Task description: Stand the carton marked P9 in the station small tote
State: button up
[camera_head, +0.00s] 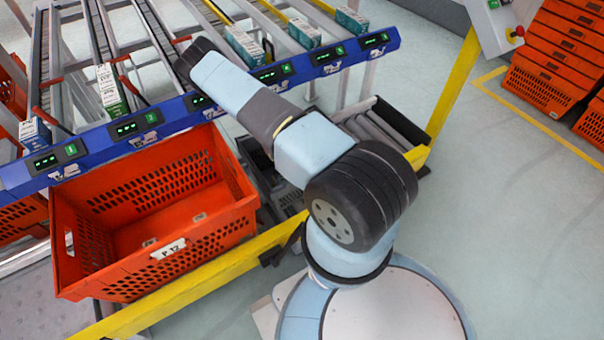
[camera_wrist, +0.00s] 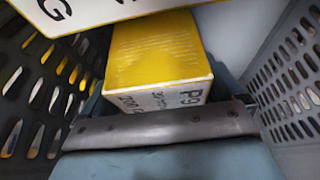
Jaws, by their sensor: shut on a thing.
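The carton marked P9 (camera_wrist: 160,60) shows in the wrist view, with a yellow face on top and a white printed face towards the camera. My gripper (camera_wrist: 160,128) is shut on it; a grey bolted bar crosses in front of its lower part and hides its lower end. Perforated grey walls stand on the left (camera_wrist: 40,95) and right (camera_wrist: 290,85) of the carton; I cannot tell whether they belong to the small tote. In the head view my gripper and the carton are hidden.
A white panel with a yellow edge and a letter G (camera_wrist: 75,12) fills the wrist view's top left. In the head view, an empty orange tote labelled P 12 (camera_head: 165,250) stands below a blue rail (camera_head: 150,130). Cartons (camera_head: 245,46) sit on lanes behind. Orange totes (camera_head: 560,65) are stacked right.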

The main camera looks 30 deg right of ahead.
jog(key=shift+f, duration=0.2)
jog(key=o, duration=0.8)
jog(key=shift+o, duration=0.2)
